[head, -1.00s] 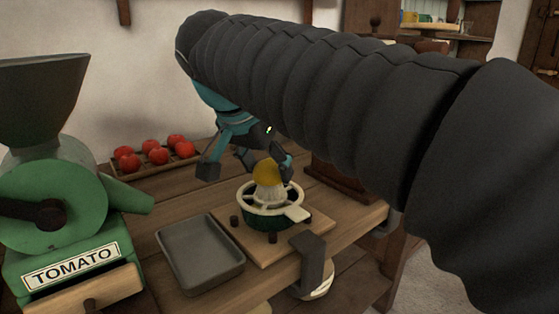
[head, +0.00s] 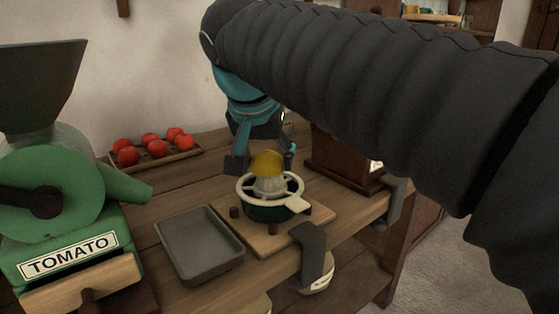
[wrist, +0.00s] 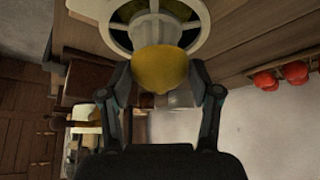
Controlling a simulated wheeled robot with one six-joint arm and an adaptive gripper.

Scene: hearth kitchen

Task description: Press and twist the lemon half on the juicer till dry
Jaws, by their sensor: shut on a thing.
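The yellow lemon half (head: 266,163) sits dome up on the pale cone of the juicer (head: 268,212). The juicer has a dark green bowl and a cream slotted rim with a handle, and stands on a wooden board (head: 265,240). My gripper (head: 263,167) points down from above with a finger on each side of the lemon half and is shut on it. In the wrist view, the lemon half (wrist: 160,68) lies between my fingers (wrist: 160,92), with the juicer rim (wrist: 192,40) behind it. The exact finger contact is hard to see, and any juice is hidden.
A grey tray (head: 200,245) lies left of the board. A green tomato mill (head: 60,200) stands at far left. Several tomatoes (head: 155,148) lie in a rack behind. A dark wooden box (head: 345,160) stands right of my gripper. A dark clamp (head: 309,252) grips the front table edge.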

